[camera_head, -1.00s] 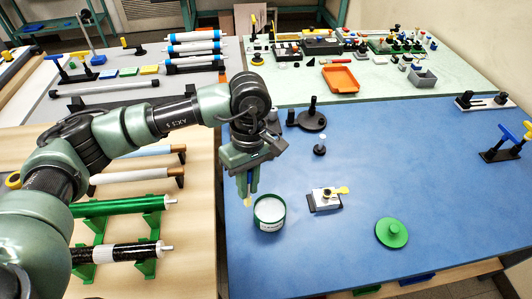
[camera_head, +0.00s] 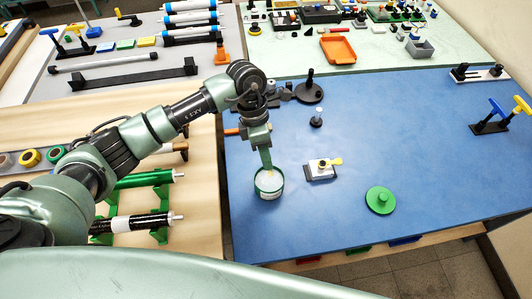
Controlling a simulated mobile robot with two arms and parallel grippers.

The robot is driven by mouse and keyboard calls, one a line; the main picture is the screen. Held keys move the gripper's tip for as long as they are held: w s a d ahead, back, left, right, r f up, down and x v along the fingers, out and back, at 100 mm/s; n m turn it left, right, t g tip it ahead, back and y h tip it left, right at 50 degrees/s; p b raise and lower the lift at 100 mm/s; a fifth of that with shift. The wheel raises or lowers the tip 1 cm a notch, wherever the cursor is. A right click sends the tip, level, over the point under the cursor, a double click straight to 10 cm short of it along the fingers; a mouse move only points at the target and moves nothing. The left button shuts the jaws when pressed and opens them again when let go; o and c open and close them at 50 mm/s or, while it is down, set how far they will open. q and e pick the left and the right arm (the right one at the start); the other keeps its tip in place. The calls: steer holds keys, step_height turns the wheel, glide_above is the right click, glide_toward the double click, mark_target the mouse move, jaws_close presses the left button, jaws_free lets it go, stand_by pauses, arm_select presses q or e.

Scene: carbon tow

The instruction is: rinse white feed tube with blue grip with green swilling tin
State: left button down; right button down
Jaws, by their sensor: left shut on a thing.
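The green swilling tin (camera_head: 269,194) stands upright on the blue table, open at the top, with a pale label and pale contents. My left gripper (camera_head: 266,164) points down over the tin's mouth. It is shut on a thin piece, which I take to be the white feed tube with blue grip. The fingers hide most of it, and only a small pale tip shows at the tin's opening. I cannot tell whether the tip touches the contents. My right gripper is not in view.
A green knobbed lid (camera_head: 380,200) lies to the right on the blue table (camera_head: 420,140). A small block with a yellow lever (camera_head: 322,169) stands close right of the tin. The table's right middle is clear.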

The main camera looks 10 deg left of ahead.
arm_select(q)
steer(key=shift+f+b, duration=2.55)
steer(key=shift+f, duration=0.75)
steer(key=shift+a, duration=0.15)
